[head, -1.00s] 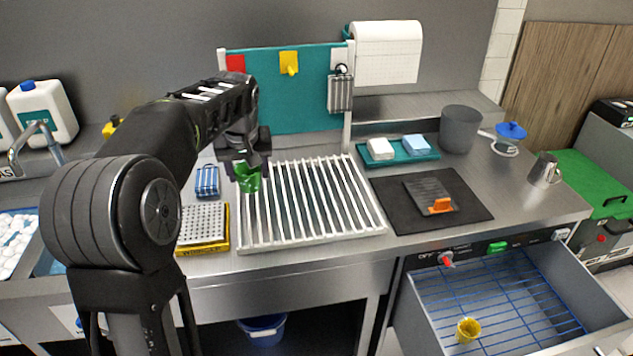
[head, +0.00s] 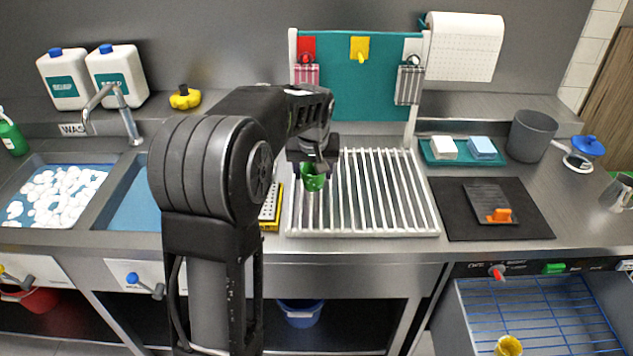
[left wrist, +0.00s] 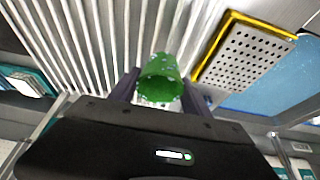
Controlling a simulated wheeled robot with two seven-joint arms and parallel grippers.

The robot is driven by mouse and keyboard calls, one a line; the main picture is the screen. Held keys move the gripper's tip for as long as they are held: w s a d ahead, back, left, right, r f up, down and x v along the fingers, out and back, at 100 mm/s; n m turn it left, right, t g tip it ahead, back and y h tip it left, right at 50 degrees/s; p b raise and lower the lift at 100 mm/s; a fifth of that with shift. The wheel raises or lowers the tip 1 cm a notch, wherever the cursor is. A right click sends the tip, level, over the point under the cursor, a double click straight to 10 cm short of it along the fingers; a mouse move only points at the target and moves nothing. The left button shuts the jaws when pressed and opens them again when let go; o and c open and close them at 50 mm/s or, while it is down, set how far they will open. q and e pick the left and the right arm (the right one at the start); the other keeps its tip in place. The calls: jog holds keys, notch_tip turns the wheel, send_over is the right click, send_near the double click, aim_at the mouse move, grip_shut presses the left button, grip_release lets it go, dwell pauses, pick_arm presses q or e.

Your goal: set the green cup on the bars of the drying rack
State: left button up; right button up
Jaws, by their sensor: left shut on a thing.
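The green cup (head: 312,180) is at the left part of the drying rack (head: 395,233) in the head view. My left gripper (head: 313,165) is shut on the cup from above. In the left wrist view the cup (left wrist: 160,80) sits between the two fingers (left wrist: 160,92), with pale specks on its surface, and the rack's white bars (left wrist: 100,35) lie behind it. I cannot tell whether the cup touches the bars. My right gripper is not in view.
A yellow tray with a perforated plate (left wrist: 245,55) adjoins the rack's left side. A black mat (head: 460,225) with a grater-like board lies to the right. Sinks, one with white foam (head: 60,195), are at the left. Most of the rack's right part is bare.

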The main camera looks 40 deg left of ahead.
aim_at(313, 184)
pick_arm(q)
jog(key=shift+f, duration=1.9)
jog(key=shift+f, duration=0.25)
jog(key=o, duration=1.3)
jog(key=shift+r, duration=0.1)
jog(key=shift+o, duration=0.2)
jog(key=v, duration=1.2)
jog(key=shift+r, duration=0.15)
